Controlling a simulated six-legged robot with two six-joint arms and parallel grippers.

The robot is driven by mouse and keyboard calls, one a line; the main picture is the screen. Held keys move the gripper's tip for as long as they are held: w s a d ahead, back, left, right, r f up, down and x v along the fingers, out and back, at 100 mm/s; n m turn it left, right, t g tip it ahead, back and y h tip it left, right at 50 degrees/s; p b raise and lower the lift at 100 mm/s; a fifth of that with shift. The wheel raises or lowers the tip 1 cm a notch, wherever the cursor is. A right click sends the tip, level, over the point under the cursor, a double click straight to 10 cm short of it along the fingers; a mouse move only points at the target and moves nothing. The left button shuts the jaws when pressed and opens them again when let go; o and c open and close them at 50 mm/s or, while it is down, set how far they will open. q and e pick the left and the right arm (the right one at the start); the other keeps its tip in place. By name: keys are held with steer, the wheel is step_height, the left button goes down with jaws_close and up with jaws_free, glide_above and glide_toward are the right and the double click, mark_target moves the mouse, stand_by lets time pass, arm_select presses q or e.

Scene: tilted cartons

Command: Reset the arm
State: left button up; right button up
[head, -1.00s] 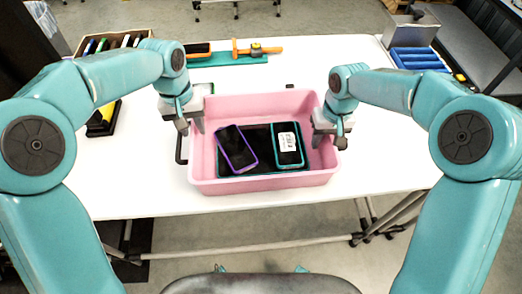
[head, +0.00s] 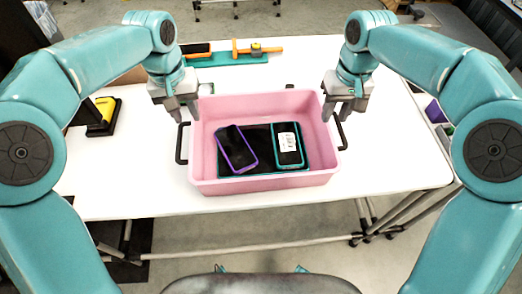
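My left gripper (head: 176,108) hangs over the back left corner of the pink bin, above the table and pointing down. My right gripper (head: 344,112) hangs over the bin's back right corner, also pointing down. Both look empty, with a gap between the fingers. Both are apart from the bin's black handles. The pink bin (head: 262,186) stands on the white table. In it lie a purple-edged phone (head: 236,149), a teal-edged phone (head: 288,146) with a white label, and a dark flat tablet-like item (head: 261,140) under them.
The white table (head: 130,185) is clear to the left and right of the bin. A yellow and black item (head: 103,117) stands at the left. Orange and black tools on a teal mat (head: 235,59) lie at the back. A purple item (head: 435,112) is by the right edge.

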steer(key=shift+r, duration=0.45)
